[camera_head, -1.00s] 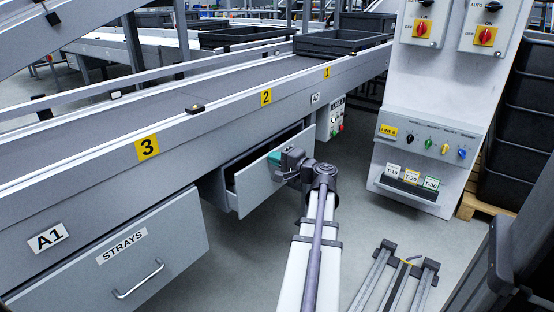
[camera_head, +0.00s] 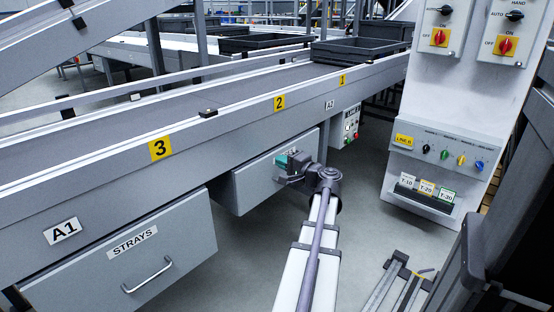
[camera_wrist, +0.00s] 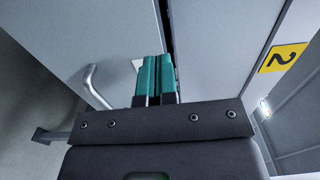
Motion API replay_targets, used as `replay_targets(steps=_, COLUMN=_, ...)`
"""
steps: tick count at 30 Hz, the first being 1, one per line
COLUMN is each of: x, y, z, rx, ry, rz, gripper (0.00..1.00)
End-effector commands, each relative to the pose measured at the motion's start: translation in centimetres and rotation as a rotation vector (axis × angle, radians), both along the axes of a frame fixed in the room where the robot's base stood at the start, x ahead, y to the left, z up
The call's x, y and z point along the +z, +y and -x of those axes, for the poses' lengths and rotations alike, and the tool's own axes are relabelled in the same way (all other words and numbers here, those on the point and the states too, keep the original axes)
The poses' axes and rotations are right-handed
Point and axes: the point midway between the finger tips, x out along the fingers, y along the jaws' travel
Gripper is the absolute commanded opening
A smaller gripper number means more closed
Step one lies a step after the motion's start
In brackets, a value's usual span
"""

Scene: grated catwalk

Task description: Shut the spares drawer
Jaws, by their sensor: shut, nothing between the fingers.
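The spares drawer (camera_head: 255,185) is the grey drawer under the conveyor, between the STRAYS drawer and the small control box. Its front stands close under the conveyor beam, with no open interior visible in the head view. In the wrist view its front (camera_wrist: 95,35) shows a bent metal handle (camera_wrist: 95,88) and a narrow dark gap along one edge. A white label there is mostly hidden by my fingers. My gripper (camera_head: 282,160) is shut and empty, its teal fingertips (camera_wrist: 157,60) at the drawer front near that edge. I cannot tell whether they touch.
The conveyor beam (camera_head: 210,130) runs above both drawers. A white control panel (camera_head: 430,190) stands to the right, with a metal frame (camera_head: 395,285) on the floor before it. Grey floor is clear between the drawers.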

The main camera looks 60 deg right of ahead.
Motion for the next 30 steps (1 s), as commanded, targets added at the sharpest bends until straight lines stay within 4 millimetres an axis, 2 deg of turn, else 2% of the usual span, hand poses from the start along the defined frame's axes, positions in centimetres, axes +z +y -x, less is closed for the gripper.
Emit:
replay_targets(steps=3, x=0.0, y=1.0, z=3.7, rx=-0.003, ry=0.001, rz=0.001, gripper=0.00)
replay_targets(steps=6, x=-0.1, y=1.4, z=6.6, rx=-0.004, ry=0.002, rz=0.001, gripper=0.00)
replay_targets(steps=9, x=-0.1, y=1.8, z=8.7, rx=-0.002, ry=0.002, rz=0.001, gripper=0.00)
replay_targets(steps=12, x=-0.1, y=2.0, z=10.0, rx=0.000, ry=0.002, rz=0.002, gripper=0.00)
replay_targets(steps=22, x=-0.2, y=2.2, z=10.6, rx=0.008, ry=0.010, rz=0.001, gripper=0.00)
replay_targets(steps=25, x=-1.8, y=2.8, z=10.6, rx=0.031, ry=0.101, rz=0.008, gripper=0.00)
replay_targets(steps=28, x=-4.5, y=4.6, z=10.9, rx=0.075, ry=0.294, rz=0.017, gripper=0.00)
replay_targets(steps=29, x=-4.3, y=5.7, z=10.2, rx=0.111, ry=0.368, rz=0.022, gripper=0.00)
replay_targets(steps=30, x=-3.5, y=7.6, z=8.7, rx=0.175, ry=0.475, rz=0.036, gripper=0.00)
